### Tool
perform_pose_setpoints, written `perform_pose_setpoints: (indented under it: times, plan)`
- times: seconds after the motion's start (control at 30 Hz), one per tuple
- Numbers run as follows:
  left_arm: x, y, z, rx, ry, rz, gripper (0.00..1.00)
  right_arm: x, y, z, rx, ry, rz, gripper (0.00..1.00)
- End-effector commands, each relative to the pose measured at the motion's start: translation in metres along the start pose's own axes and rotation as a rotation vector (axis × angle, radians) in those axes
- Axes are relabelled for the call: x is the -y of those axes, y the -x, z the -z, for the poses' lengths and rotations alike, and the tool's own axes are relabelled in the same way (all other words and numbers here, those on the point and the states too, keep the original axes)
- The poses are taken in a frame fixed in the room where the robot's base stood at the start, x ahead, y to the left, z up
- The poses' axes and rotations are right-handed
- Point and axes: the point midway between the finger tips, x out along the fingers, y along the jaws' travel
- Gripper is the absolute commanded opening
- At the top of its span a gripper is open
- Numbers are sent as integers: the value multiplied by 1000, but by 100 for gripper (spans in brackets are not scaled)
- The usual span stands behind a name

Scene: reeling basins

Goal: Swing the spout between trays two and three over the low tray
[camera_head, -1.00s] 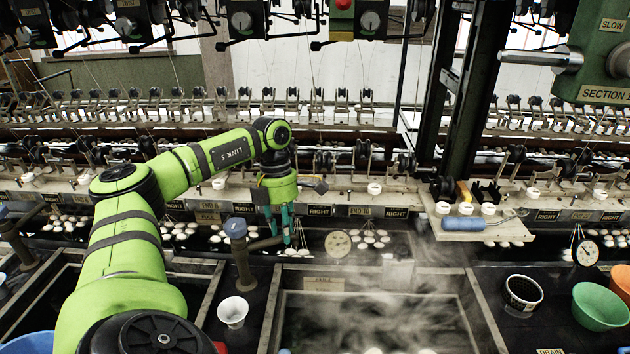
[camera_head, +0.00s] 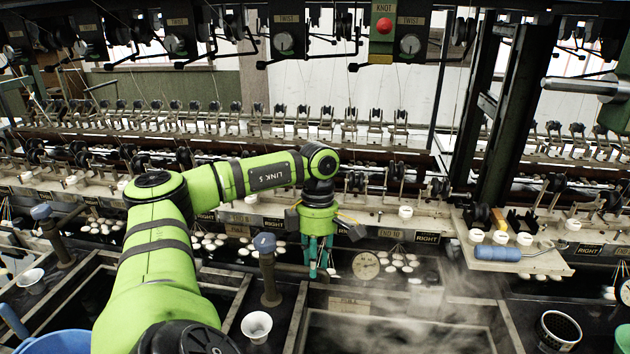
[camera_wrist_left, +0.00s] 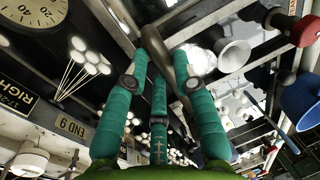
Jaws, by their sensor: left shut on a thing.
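The spout's post (camera_head: 268,280) stands upright with a blue-grey cap (camera_head: 265,242), on the divider between two sunken trays. In the left wrist view its metal tube (camera_wrist_left: 182,72) runs between my teal fingers. My left gripper (camera_head: 319,272) points down just right of the post and is shut on the spout tube; the fingers hide part of it. A steaming tray (camera_head: 400,312) with a label on its rim lies to the right. Another tray (camera_head: 236,288) lies to the left, partly behind my arm. I cannot tell their depths apart. My right gripper is not in view.
A white cup (camera_head: 257,326) stands near the post. A round dial (camera_head: 366,265) and white cocoons (camera_head: 402,262) lie right of the gripper. A shelf with a blue roller (camera_head: 498,253) juts out at right. A dark cup (camera_head: 557,331) stands front right.

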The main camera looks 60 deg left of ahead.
Motion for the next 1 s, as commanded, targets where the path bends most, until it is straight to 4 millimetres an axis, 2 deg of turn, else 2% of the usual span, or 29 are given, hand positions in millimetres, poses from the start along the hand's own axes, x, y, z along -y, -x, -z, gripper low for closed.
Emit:
perform_pose_setpoints:
  times: [0.27, 0.3, 0.33, 0.73, 0.87, 1.0]
  plan:
    - [3, -3, -2, -1, -15, 9, 0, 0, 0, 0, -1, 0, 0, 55]
    - [3, -3, -2, -1, -16, 10, 39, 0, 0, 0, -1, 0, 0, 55]
    - [3, -3, -2, -1, -16, 10, 51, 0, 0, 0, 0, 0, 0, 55]
    - [1, 2, -1, -1, -8, 4, 51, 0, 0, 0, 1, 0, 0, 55]
    - [1, 19, -2, 2, -10, 3, 51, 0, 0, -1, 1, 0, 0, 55]
    - [1, 44, -3, 3, -11, 2, 51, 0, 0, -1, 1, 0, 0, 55]
